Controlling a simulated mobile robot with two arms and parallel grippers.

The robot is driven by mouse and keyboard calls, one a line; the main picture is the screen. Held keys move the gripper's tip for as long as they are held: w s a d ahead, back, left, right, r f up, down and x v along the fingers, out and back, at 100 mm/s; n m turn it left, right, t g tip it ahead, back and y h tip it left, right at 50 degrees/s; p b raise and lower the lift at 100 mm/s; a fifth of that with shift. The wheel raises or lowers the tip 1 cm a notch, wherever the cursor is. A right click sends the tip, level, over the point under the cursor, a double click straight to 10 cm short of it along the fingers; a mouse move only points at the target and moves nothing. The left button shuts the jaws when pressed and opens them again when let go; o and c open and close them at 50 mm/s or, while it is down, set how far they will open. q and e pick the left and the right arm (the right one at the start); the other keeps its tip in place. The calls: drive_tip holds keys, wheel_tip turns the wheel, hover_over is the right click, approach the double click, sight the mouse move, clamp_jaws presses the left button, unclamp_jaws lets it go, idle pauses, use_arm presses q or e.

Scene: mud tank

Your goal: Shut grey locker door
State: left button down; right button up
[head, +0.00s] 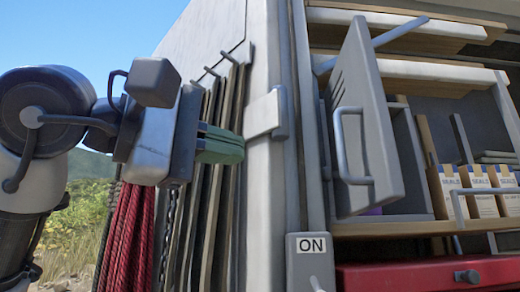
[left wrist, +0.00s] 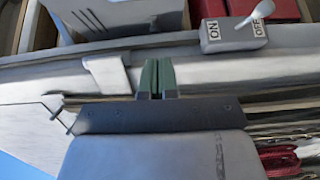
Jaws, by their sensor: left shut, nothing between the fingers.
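The grey locker door (head: 378,125) stands open at the right of the head view, swung out from its compartment. It has vent slots and a grey bar handle (head: 341,150). What looks like the same door (left wrist: 135,14) shows at the top left of the left wrist view, cut off by the edge. My left gripper (head: 238,149) has green fingers that are shut and empty. It is left of the door and apart from it, in front of the pale side post. The shut fingers also show in the left wrist view (left wrist: 157,68). My right gripper is in neither view.
A grey ON/OFF switch box (head: 306,262) sits on the post below the door. Seals boxes (head: 481,190) stand on the shelf at right, above a red drawer (head: 420,277). Red ropes (head: 131,230) and a chain hang below my left gripper.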

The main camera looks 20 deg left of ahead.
sight(338, 128)
use_arm(q)
drive_tip(key=w+d+p, duration=0.5)
drive_tip(key=w+d, duration=0.1)
drive_tip(key=d, duration=0.4)
drive_tip(key=shift+w, duration=0.3)
drive_tip(key=shift+a+f, duration=0.1)
